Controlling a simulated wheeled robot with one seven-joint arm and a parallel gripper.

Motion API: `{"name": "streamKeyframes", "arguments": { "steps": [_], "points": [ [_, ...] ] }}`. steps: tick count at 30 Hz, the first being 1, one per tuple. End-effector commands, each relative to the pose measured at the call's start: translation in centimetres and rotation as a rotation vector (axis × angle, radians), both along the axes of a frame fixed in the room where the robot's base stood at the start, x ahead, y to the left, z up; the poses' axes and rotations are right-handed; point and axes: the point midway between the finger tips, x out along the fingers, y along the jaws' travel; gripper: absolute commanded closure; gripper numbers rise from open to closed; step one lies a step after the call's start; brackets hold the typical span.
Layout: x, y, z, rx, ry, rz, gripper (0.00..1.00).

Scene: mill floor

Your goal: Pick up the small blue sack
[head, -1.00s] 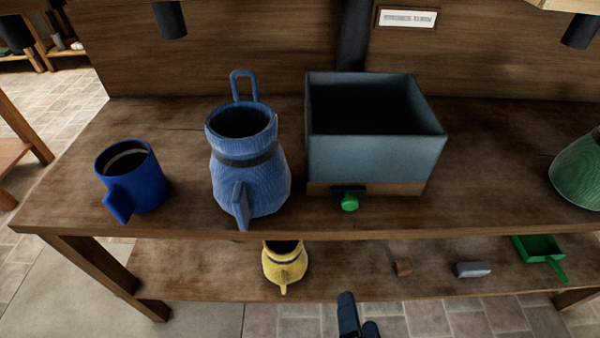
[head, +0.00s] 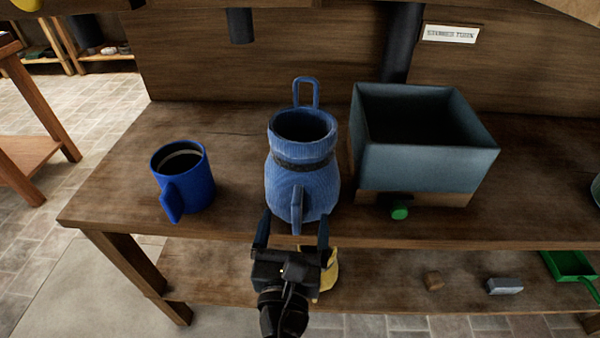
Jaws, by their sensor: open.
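The small blue sack (head: 316,188) stands upright on the upper shelf, near the front edge. It is light blue and ribbed, with a dark band at its neck, an open top, a loop at the back and a flat tab at the front. My gripper (head: 292,230) is open in front of the sack, its two dark fingers pointing toward it, one on each side of the tab in the picture. I cannot tell whether the fingers touch the sack.
A dark blue mug (head: 190,180) stands left of the sack. A grey-blue bin (head: 430,165) with a green knob (head: 399,210) stands close on the right. Below, a yellow sack (head: 330,274) is partly hidden by my gripper.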

Motion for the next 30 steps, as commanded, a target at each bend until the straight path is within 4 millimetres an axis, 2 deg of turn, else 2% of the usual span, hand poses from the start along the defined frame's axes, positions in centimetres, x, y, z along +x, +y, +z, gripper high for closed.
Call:
{"name": "streamKeyframes", "arguments": {
  "steps": [7, 15, 30],
  "points": [
    [3.6, -0.3, 0.3, 0.001, -0.001, -0.002, 0.10],
    [4.1, -0.3, 0.3, 0.002, 0.000, -0.001, 0.10],
    [4.0, -0.3, 0.3, 0.002, 0.000, -0.001, 0.58]
  ]
}}
